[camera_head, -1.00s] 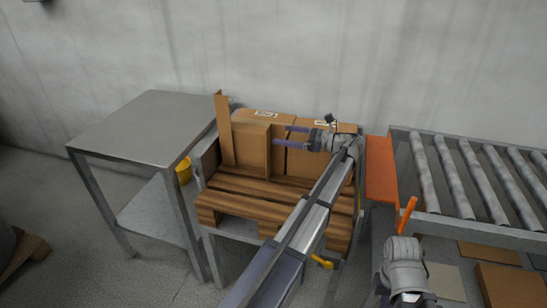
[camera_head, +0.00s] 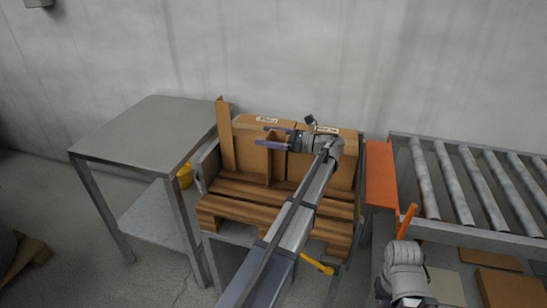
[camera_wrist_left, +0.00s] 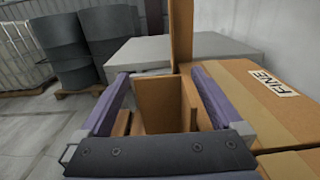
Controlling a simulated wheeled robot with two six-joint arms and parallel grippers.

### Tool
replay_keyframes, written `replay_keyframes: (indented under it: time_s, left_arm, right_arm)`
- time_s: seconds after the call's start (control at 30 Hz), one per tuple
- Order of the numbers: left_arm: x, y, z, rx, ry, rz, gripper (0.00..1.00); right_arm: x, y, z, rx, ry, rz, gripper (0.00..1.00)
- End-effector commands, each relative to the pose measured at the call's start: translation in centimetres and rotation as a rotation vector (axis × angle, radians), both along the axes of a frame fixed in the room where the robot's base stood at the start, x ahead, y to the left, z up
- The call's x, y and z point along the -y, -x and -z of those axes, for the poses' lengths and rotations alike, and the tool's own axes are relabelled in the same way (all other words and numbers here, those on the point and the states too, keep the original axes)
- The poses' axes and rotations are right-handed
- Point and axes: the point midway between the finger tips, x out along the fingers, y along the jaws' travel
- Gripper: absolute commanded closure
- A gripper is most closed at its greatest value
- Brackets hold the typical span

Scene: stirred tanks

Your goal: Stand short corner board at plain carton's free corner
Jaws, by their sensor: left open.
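A tall corner board (camera_head: 225,140) stands upright at the left end of the row. The short corner board (camera_head: 275,165) stands upright in front of the carton faces. In the left wrist view the short corner board (camera_wrist_left: 160,105) shows its angled top between the fingers. My left gripper (camera_head: 262,136) is open, its purple fingers around the upper part of that board. I cannot tell whether the board touches a carton. My right gripper is not in view.
A grey table (camera_head: 150,130) stands left of the pallet, with a yellow container (camera_head: 185,175) beside it. An orange panel (camera_head: 380,175) and a roller conveyor (camera_head: 470,180) are on the right. Dark drums (camera_wrist_left: 110,40) show behind in the wrist view. The front pallet slats are clear.

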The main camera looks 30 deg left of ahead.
Motion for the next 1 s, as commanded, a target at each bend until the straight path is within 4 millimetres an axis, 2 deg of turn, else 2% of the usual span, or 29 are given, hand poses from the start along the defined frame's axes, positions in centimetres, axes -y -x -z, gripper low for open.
replay_keyframes:
  time_s: [0.1, 0.33, 1.0]
  left_arm:
    - [-1.36, 0.37, 0.11, 0.0, 0.0, 0.0, 0.0]
    - [-1.47, 0.34, 0.11, 0.0, 0.0, 0.001, 0.01]
    - [-1.43, 0.33, 0.11, 0.0, 0.0, 0.001, 0.77]
  right_arm:
    - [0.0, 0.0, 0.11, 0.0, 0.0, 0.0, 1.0]
    - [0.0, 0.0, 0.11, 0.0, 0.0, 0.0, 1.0]
    - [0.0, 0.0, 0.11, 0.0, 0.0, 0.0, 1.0]
